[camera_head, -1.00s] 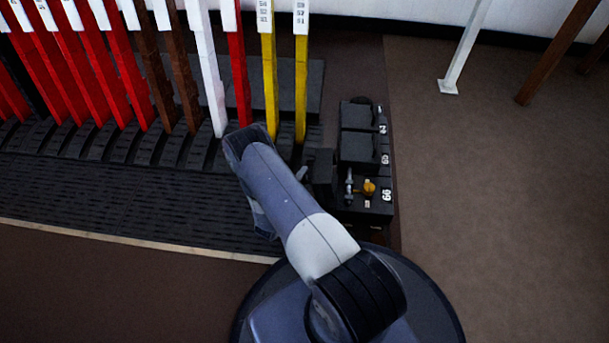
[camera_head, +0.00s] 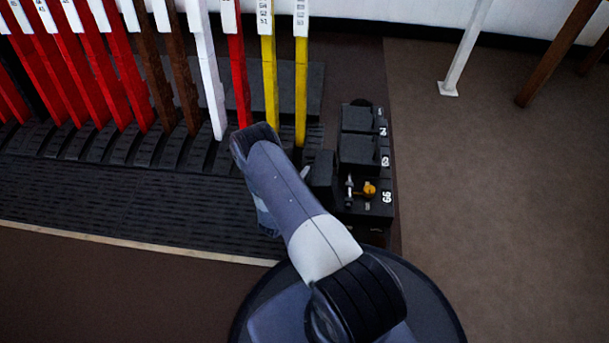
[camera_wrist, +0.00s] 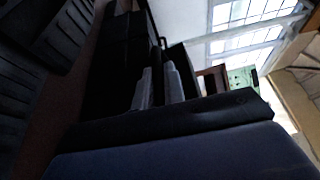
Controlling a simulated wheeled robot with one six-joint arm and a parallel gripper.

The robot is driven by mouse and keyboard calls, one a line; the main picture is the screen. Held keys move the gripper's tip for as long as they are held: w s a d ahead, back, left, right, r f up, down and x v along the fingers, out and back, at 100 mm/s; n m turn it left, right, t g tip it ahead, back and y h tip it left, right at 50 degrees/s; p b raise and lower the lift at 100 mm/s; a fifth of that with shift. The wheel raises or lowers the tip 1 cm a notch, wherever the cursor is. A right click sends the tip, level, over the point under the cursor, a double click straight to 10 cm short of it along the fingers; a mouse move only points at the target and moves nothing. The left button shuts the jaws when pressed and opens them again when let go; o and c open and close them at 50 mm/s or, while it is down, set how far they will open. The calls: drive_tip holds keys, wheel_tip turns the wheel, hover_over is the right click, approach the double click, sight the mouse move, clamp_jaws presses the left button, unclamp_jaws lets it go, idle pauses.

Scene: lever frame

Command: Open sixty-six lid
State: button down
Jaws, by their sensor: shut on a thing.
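The sixty-six box (camera_head: 372,207), marked 66, is the nearest of the black boxes beside the lever frame. Its top is uncovered, showing a brass knob (camera_head: 369,190) and a metal post. The black sixty-six lid (camera_head: 322,177) stands raised at the box's left side. My gripper (camera_wrist: 158,78) shows as two grey fingers close together in the wrist view, shut on the lid; the exact contact is too dark to see. In the head view my arm hides most of the gripper, with a pale fingertip just left of the lid.
Two more black boxes with closed lids (camera_head: 359,151) (camera_head: 357,117) stand in line behind the sixty-six box. Yellow levers (camera_head: 301,90) and a red lever (camera_head: 239,80) rise close behind my arm. Brown floor (camera_head: 490,200) is clear to the right.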

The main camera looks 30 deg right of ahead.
idle(0.3)
drive_tip(key=shift+s+d+r+m+y+p, duration=0.25)
drive_tip(key=shift+s+d+r+m+p, duration=0.1)
drive_tip(key=shift+d+r+m+p, duration=0.25)
drive_tip(key=shift+s+d+r+m+y+p, duration=0.25)
drive_tip(key=shift+s+d+r+m+p, duration=0.1)
drive_tip(key=shift+d+r+m+p, duration=0.25)
drive_tip(key=shift+a, duration=0.1)
drive_tip(key=c, duration=1.5)
unclamp_jaws()
drive_tip(key=p+v, duration=0.2)
drive_tip(key=v, duration=0.9)
drive_tip(key=shift+w+p, duration=0.15)
drive_tip(key=shift+p, duration=0.25)
